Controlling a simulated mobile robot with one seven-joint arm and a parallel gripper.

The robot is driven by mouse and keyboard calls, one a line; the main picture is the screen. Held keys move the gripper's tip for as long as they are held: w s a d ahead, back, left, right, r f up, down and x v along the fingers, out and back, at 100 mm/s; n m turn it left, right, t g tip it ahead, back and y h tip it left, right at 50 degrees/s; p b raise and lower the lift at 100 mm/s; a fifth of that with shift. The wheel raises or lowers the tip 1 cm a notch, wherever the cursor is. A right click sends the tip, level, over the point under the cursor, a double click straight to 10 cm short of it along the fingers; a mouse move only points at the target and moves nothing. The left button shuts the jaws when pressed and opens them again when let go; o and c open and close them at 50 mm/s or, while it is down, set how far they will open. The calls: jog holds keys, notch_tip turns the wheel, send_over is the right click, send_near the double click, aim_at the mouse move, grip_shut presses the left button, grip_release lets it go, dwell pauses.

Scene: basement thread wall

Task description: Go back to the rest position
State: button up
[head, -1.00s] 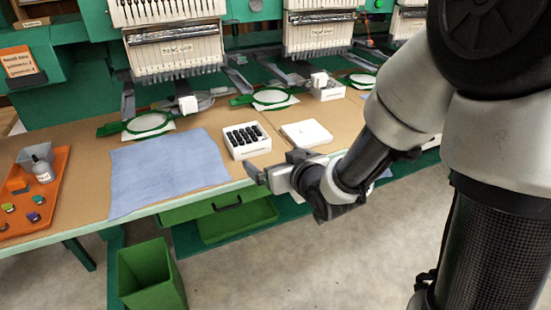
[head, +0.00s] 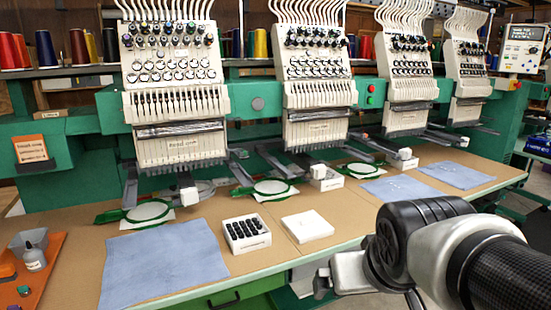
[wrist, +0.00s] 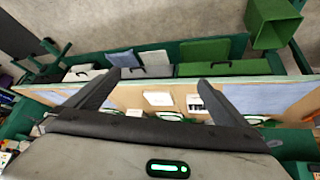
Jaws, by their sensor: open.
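My gripper shows in the wrist view (wrist: 155,82) with its two dark fingers spread wide apart and nothing between them. The table edge, a white lid and a white box lie beyond the fingers, at a distance. In the head view my arm folds in from the lower right, in front of the table's front edge. The gripper's fingers are not clearly visible there.
The long table (head: 75,260) holds a blue cloth (head: 160,262), a white box of black spools (head: 247,233), a white block (head: 307,226), an orange tray (head: 45,270) and green hoops (head: 147,211). Embroidery machines (head: 175,90) stand behind. A green bin (wrist: 272,22) stands on the floor.

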jog(key=s+r+g, duration=0.1)
jog(key=s, duration=0.5)
notch_tip(320, 180, up, 23)
jog(key=p, duration=2.2)
jog(key=shift+s+f+m+p, duration=0.2)
jog(key=shift+m+p, duration=0.1)
jog(key=shift+p, duration=0.1)
